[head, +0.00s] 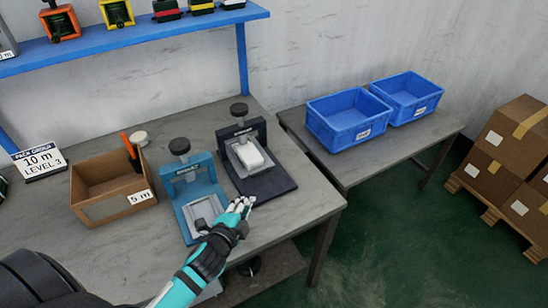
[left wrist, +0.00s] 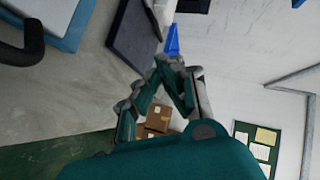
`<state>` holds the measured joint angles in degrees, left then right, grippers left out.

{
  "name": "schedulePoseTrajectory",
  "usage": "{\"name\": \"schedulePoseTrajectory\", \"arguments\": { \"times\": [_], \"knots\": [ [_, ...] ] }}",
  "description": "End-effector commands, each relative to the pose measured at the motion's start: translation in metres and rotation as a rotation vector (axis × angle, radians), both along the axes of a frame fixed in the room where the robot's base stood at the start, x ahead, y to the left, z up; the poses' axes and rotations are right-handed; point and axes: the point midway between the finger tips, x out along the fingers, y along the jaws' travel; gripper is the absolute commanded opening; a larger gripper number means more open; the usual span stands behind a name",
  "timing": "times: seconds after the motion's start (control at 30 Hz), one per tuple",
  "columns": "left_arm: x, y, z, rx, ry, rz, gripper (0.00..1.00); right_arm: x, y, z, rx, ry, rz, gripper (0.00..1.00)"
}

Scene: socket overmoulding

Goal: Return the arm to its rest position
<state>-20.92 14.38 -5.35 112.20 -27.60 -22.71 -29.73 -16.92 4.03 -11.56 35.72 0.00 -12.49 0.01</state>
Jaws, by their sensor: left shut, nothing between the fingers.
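My left arm (head: 190,282) comes in from the lower left in the head view. Its left gripper (head: 241,207) is over the front edge of the grey workbench (head: 290,215), just in front of the two presses. In the left wrist view the gripper (left wrist: 167,66) has its fingertips together, with nothing held. The light blue press (head: 184,180) stands just left and behind the gripper, its front partly hidden. The dark press (head: 262,182) stands behind it, with a white block (head: 250,156) on its plate. My right gripper is not in view.
A cardboard box (head: 103,188) with an orange-handled tool (head: 128,145) stands left. A blue shelf (head: 130,38) with small coloured fixtures runs above. Two blue crates (head: 347,118) (head: 408,96) sit on a side table. Cartons (head: 515,135) stand on a pallet at right. Floor ahead is clear.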

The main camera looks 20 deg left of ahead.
Motion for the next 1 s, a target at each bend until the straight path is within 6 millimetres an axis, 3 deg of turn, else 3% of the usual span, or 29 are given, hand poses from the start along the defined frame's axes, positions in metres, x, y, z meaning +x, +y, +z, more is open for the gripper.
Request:
{"name": "schedulePoseTrajectory", "arguments": {
  "times": [0.27,0.6,1.0],
  "knots": [
    [-0.013,0.001,-0.003,-0.086,0.057,0.068,0.00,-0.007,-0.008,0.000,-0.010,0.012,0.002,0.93],
    [-0.111,-0.022,-0.024,-0.574,0.457,0.448,0.00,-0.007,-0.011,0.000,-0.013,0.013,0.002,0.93],
    [-0.207,-0.062,-0.017,-0.819,0.800,0.687,0.00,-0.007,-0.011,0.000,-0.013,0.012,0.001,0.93]
  ]
}}
